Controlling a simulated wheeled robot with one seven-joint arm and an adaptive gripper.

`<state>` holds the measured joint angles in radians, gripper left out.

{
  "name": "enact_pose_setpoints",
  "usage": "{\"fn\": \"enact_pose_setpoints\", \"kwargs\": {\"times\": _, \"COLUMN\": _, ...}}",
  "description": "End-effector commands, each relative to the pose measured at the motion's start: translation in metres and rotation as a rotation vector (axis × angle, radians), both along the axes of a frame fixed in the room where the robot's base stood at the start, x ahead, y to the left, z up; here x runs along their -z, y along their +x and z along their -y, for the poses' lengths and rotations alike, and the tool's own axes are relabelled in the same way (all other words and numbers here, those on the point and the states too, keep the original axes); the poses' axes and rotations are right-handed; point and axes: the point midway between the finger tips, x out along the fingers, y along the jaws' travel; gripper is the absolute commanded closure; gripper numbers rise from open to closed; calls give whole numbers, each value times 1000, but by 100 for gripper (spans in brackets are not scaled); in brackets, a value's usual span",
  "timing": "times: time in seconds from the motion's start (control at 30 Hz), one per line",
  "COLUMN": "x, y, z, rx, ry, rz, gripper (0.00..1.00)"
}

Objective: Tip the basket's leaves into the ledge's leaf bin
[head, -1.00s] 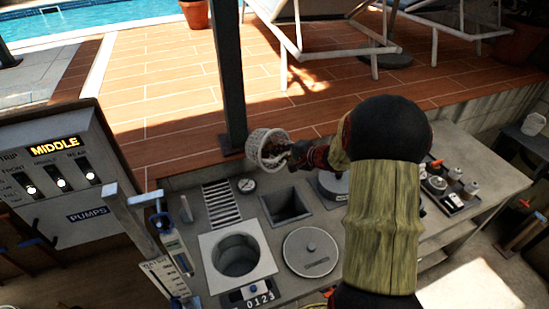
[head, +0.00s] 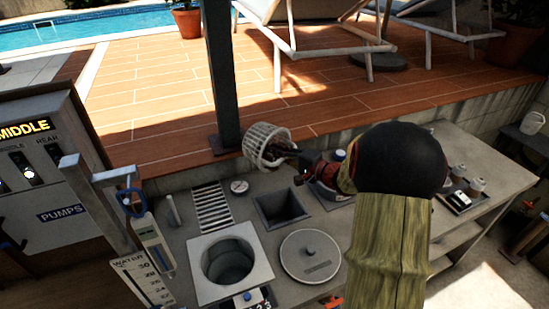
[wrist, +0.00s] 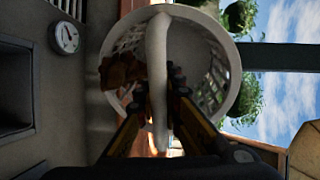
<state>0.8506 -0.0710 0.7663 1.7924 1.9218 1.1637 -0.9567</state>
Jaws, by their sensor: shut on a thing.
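The white lattice basket (head: 262,143) is held up over the back of the ledge (head: 188,235), near the foot of a dark post. My gripper (head: 298,158) is shut on its pale handle, which crosses the basket's mouth in the wrist view (wrist: 157,65). Brown leaves (wrist: 122,75) lie inside at the left of the basket. The basket is tilted, with its mouth facing the wrist camera. A dark square opening (head: 281,209) in the ledge, which looks like the leaf bin, lies below and in front of the basket. Its inside is too dark to make out.
The ledge also has a round well (head: 229,262), a grey lid (head: 310,256), a slatted grate (head: 211,207) and a small gauge (head: 239,187). The dark post (head: 222,75) stands close left of the basket. A pump panel (head: 35,160) is at the left.

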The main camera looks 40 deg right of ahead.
Motion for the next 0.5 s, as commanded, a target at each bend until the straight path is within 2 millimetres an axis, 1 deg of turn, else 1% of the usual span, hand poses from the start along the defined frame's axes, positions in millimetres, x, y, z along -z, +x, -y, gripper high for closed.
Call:
{"fn": "enact_pose_setpoints", "kwargs": {"times": 0.03, "x": 5, "y": -1, "z": 1, "rx": 1, "ry": 2, "rz": 13, "gripper": 100}}
{"fn": "enact_pose_setpoints", "kwargs": {"times": 0.5, "x": 12, "y": -10, "z": 2, "rx": 0, "ry": 25, "rz": 128, "gripper": 100}}
